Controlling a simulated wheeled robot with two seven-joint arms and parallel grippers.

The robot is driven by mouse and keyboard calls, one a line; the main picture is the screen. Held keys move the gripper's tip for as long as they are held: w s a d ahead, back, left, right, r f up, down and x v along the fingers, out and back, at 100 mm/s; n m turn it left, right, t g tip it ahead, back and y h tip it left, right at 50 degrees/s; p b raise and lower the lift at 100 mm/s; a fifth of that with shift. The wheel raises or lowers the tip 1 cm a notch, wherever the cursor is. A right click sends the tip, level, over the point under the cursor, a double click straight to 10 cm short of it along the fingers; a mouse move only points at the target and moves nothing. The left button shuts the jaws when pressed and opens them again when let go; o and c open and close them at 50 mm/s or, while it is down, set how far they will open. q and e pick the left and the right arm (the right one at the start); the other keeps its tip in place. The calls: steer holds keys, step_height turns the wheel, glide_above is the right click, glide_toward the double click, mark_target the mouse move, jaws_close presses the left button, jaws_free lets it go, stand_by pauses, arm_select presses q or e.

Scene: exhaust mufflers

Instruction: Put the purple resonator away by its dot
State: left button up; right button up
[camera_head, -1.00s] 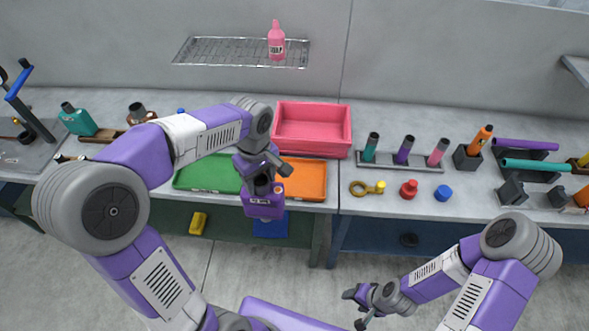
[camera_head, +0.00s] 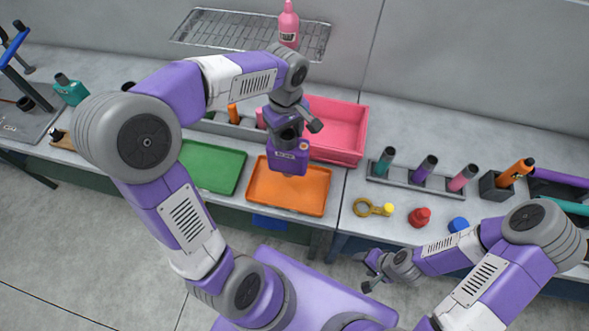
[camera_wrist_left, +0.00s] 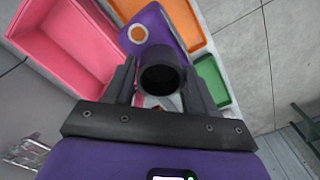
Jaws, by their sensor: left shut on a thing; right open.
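The purple resonator (camera_head: 289,160) hangs upright from my left gripper (camera_head: 291,136), above the back part of the orange tray (camera_head: 290,207). Its side carries an orange dot (camera_head: 303,146). In the left wrist view the resonator body (camera_wrist_left: 165,25) shows the orange dot with a pale ring, and its dark neck (camera_wrist_left: 162,78) is between the fingers of the shut left gripper (camera_wrist_left: 160,85). The green tray (camera_head: 212,167) lies left of the orange one. My right gripper (camera_head: 369,269) is open and empty, low in front of the counter.
A pink bin (camera_head: 348,143) stands behind the orange tray. A rack (camera_head: 418,185) of coloured tubes, a yellow-tipped ring piece (camera_head: 374,208), a red knob (camera_head: 419,217) and a blue cap (camera_head: 458,225) are to the right. A pink bottle (camera_head: 288,25) stands on the wire shelf (camera_head: 230,32).

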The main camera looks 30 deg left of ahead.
mark_target(288, 155)
arm_select(q)
step_height(288, 155, down, 5)
steer(key=shift+s+f+b, duration=0.1)
steer(key=shift+f+b, duration=0.1)
steer(key=shift+b, duration=0.1)
steer(key=shift+f, duration=2.1)
steer(key=shift+b, duration=0.3)
steer(key=o, duration=0.5)
steer(key=shift+f, duration=0.2)
steer(key=o, duration=0.5)
steer(key=shift+r, duration=0.2)
step_height(288, 155, up, 12)
steer(key=shift+p, duration=0.85)
